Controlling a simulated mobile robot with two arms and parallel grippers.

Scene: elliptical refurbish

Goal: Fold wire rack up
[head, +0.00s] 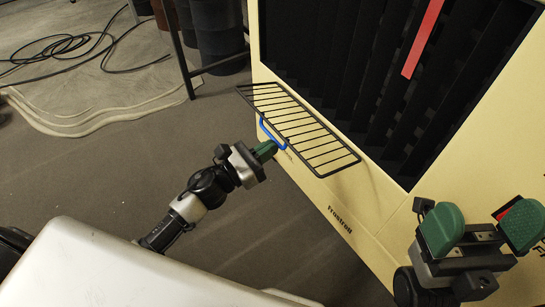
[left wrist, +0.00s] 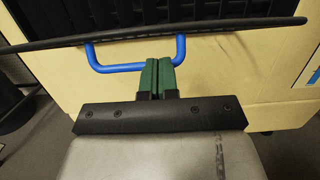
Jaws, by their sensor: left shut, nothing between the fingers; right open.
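The black wire rack (head: 313,138) sticks out from the front of the cream cabinet (head: 350,215) in the head view. A blue handle (head: 266,134) hangs from its outer edge. In the left wrist view the rack's edge (left wrist: 225,27) crosses the top, with the blue handle (left wrist: 112,68) below it. My left gripper (head: 268,150) has its green fingers shut together with nothing between them, close to the handle and under the rack; the fingertips (left wrist: 157,62) overlap the handle's right part in the wrist view. Contact cannot be told. My right gripper (head: 483,225) is open and empty at the right.
The cabinet has dark vertical slats (head: 375,75) behind the rack and a red strip (head: 422,38). A dark-legged stand (head: 176,50) and dark drums (head: 218,35) are at the upper left. Cables (head: 65,45) lie on the floor.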

